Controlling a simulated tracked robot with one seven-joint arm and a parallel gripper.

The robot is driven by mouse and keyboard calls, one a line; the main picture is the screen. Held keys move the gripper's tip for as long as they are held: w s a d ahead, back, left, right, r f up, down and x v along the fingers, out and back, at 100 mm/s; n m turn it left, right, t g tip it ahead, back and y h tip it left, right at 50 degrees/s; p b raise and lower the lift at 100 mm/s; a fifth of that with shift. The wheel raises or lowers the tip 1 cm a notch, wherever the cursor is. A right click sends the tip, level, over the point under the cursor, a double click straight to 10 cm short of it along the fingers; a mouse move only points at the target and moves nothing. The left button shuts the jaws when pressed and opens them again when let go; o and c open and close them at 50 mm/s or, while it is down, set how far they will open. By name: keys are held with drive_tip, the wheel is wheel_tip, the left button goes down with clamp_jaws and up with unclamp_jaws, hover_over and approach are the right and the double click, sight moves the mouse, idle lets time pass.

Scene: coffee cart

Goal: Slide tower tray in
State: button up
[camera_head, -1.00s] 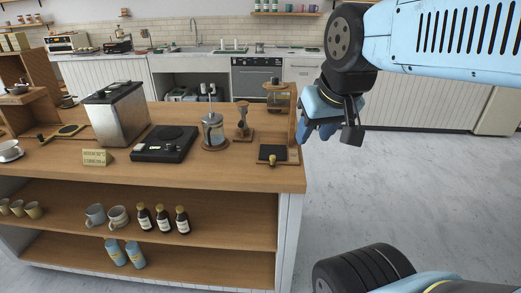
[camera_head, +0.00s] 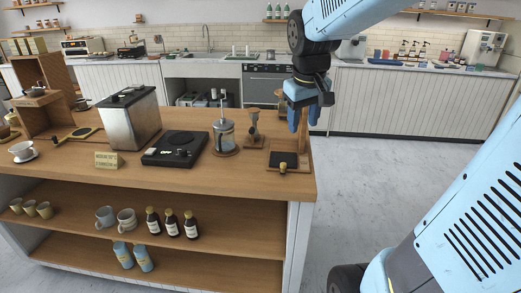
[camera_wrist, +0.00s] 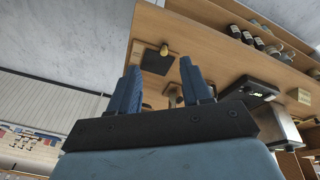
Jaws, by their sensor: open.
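A black tray (camera_head: 290,158) with a small yellow-brown knob (camera_head: 283,168) at its front lies at the right end of the wooden counter. A wooden upright stands behind it and is partly hidden by my gripper (camera_head: 297,124). The gripper points down, above and behind the tray, apart from it. In the wrist view my gripper (camera_wrist: 161,82) has its two blue fingers spread with nothing held. The black tray (camera_wrist: 157,62) and its knob (camera_wrist: 164,49) show beyond and between the fingertips. A glass vessel behind the gripper is mostly hidden.
On the counter (camera_head: 215,178) left of the tray stand a small wooden stand (camera_head: 254,130), a french press (camera_head: 223,133), a black scale-like device (camera_head: 175,148) and a metal box (camera_head: 132,118). Cups and bottles fill the shelf below. Floor right of the counter is clear.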

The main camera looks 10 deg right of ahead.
sight(283, 163)
drive_tip(key=w+f+n+g, duration=0.1)
drive_tip(key=w+f+n, duration=0.1)
drive_tip(key=w+f, duration=0.4)
drive_tip(key=w+f+n+g, duration=0.15)
drive_tip(key=w+f, duration=0.25)
drive_tip(key=w, duration=0.5)
drive_tip(key=shift+m+y, duration=0.25)
drive_tip(key=shift+y, duration=0.15)
drive_tip(key=f, duration=1.3)
drive_tip(key=shift+d+f, duration=0.25)
drive_tip(key=shift+d, duration=0.1)
clamp_jaws()
drive_tip(key=shift+w, duration=0.1)
